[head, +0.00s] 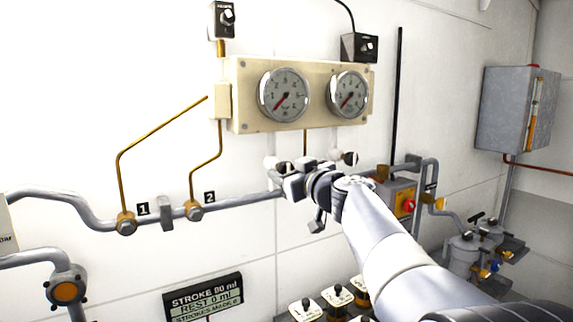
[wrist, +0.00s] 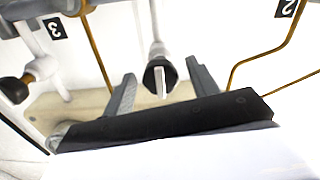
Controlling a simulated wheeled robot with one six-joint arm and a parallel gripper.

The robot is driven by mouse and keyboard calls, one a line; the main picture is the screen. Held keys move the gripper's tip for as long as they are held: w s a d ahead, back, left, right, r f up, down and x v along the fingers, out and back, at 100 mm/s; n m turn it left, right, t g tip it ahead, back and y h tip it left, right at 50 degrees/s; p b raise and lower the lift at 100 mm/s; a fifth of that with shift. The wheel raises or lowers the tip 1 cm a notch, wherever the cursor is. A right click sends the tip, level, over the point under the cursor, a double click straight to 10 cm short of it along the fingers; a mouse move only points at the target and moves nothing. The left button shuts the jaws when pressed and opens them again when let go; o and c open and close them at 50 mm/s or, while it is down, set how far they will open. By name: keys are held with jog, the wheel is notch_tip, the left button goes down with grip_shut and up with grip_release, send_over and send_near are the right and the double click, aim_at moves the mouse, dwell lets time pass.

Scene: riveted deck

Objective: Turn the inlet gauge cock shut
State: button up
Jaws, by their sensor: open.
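Two white gauge stems drop below the cream gauge board (head: 240,112), each with a dark-tipped cock. The left cock (head: 283,168) is partly hidden by my gripper; the right cock (head: 350,158) stands clear. I see no label saying which is the inlet. My gripper (head: 292,184) is at the left cock. In the wrist view, turned upside down, that cock (wrist: 160,77) shows a round black body with a pale bar roughly in line with its stem. It sits between my two open fingers (wrist: 163,88), with visible gaps both sides. The other cock (wrist: 22,84) is at the left.
The left gauge (head: 284,95) and right gauge (head: 347,94) are on the board. A grey pipe (head: 240,201) runs below, with brass lines at tags 1 and 2. A yellow box with a red knob (head: 408,205) is right of my arm.

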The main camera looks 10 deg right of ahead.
jog(key=shift+w+a, duration=0.1)
jog(key=shift+w, duration=0.15)
jog(key=shift+c, duration=0.4)
jog(key=c, duration=0.9)
